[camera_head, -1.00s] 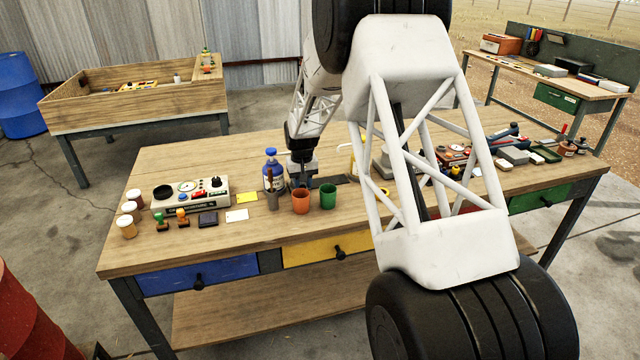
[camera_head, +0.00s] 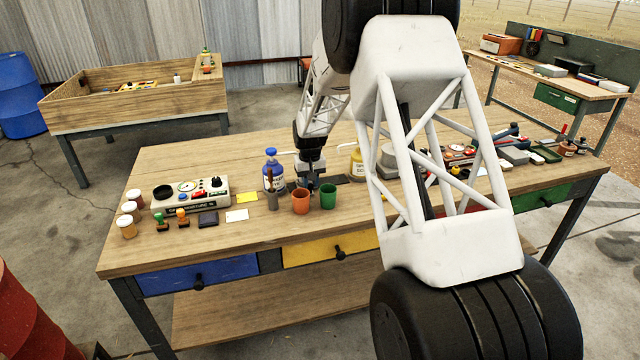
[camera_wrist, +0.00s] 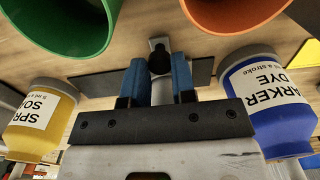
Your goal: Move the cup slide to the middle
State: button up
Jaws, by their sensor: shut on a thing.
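The cup slide is partly hidden by my gripper and the cups. In the wrist view its black knob (camera_wrist: 160,60) and a small grey piece sit over a dark strip (camera_wrist: 98,84), which also shows in the head view (camera_head: 340,180). My gripper (camera_wrist: 158,84) has its blue fingers on either side of the knob, shut on it. In the head view my gripper (camera_head: 311,185) is low over the table, just behind an orange cup (camera_head: 300,202) and a green cup (camera_head: 328,197). Both cups stand upright side by side.
A blue marker dye bottle (camera_head: 272,170) stands close left of my gripper. A yellow bottle (camera_head: 357,165) stands to its right. A control box (camera_head: 190,193) with knobs is farther left. Tools and boxes on the table's right are partly hidden by my arm.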

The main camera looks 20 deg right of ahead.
jog(key=shift+d, duration=2.3)
jog(key=o, duration=1.7)
jog(key=shift+r, duration=0.1)
jog(key=shift+r, duration=3.9)
